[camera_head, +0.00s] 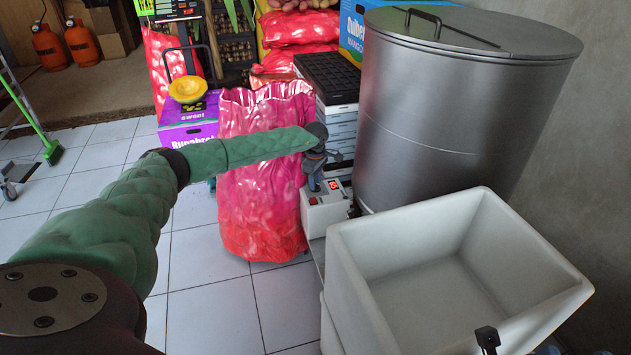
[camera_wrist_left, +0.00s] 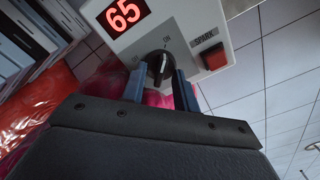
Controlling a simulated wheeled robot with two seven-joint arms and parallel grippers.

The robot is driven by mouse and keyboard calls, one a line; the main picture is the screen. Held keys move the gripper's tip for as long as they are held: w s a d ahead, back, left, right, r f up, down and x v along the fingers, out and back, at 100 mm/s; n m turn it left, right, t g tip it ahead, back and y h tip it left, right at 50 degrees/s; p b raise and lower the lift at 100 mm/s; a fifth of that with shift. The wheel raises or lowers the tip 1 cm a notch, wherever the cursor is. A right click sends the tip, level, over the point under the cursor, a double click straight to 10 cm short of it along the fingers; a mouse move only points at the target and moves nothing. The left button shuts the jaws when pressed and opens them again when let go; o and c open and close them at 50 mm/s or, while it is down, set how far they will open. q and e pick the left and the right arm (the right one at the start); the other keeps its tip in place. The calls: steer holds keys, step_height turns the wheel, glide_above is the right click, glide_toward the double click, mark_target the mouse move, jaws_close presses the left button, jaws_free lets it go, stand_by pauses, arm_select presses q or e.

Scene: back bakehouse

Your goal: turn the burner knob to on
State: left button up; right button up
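The burner knob (camera_wrist_left: 158,68) is black and round with a raised bar, on a pale control box beneath an "ON" mark. Its pointer runs roughly up the picture; I cannot tell the exact setting. My left gripper (camera_wrist_left: 160,88) has its two blue-grey fingers on either side of the knob, with a small gap seeming to show around the bar. In the head view, my left gripper (camera_head: 318,165) reaches down to the control box (camera_head: 325,208), and the knob is hidden. My right gripper is not clearly in view.
The box has a red "65" display (camera_wrist_left: 123,14) and a red SPARK switch (camera_wrist_left: 213,57). A large metal vessel (camera_head: 440,110) and a white empty bin (camera_head: 400,240) stand close on the right. A pink sack (camera_head: 262,190) stands left of the box. Tiled floor (camera_head: 205,290) is clear in front.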

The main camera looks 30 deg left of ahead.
arm_select(q)
steer(key=shift+r, duration=0.1)
step_height(320, 180, up, 7)
steer(key=shift+p, duration=0.6)
steer(key=shift+r, duration=0.3)
steer(key=shift+f, duration=0.1)
